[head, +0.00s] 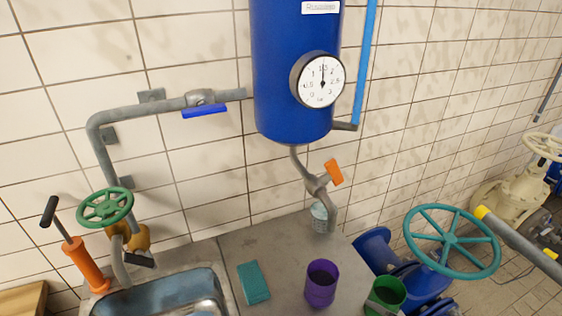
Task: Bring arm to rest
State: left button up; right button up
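Neither of my grippers shows in the head view, and no arm of mine can be made out. Whether they are open or shut, and where they are, is hidden.
A blue tank (292,30) with gauge (318,80) hangs above. Right stand a green handwheel (452,241) and a yellow-tipped grey bar (520,245).

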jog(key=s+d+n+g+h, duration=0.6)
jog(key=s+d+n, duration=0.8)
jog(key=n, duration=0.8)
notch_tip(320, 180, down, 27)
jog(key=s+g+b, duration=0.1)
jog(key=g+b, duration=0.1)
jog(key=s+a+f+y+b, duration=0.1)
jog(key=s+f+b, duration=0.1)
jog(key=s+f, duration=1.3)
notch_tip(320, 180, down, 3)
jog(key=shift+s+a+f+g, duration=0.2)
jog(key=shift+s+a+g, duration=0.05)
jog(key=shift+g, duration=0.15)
